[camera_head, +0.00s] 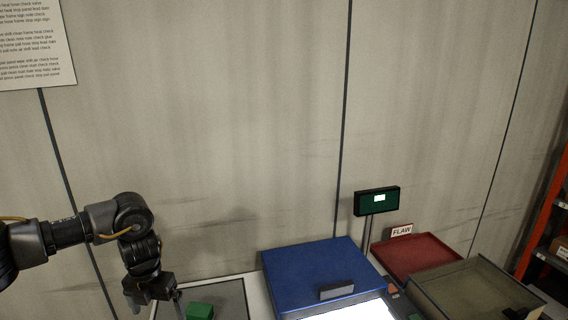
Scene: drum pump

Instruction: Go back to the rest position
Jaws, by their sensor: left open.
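My left arm comes in from the left, and my left gripper (155,300) points down at the lower left, in front of the wall. It is open, and nothing shows between its fingers. A green block (200,311) on a grey mat (233,296) is just to its right, partly cut off by the bottom edge. I cannot tell the exact gap between them. My right gripper is not in view.
A blue box (318,272) with a grey handle stands right of the mat, with a bright white panel before it. A small display (377,201) stands on a post.

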